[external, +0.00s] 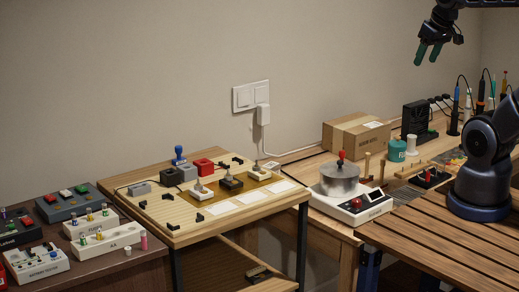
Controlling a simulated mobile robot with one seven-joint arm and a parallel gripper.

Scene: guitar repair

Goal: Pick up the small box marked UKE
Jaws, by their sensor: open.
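I cannot read the mark UKE on any box in the external view, so I cannot tell which one it is. Small boxes stand on the light wood table: a red one (203,166), a dark grey one (172,177) and a lighter grey one (140,190). My gripper (428,54) is at the upper right, with green fingertips apart and pointing down. It is empty and high above the right bench, far from these small boxes.
A large cardboard box (356,134), a metal pot on a white scale (350,206) and a teal spool (397,150) stand on the right bench. Upright tools (455,108) crowd its back. Component trays (105,240) fill the left table. The air below my gripper is clear.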

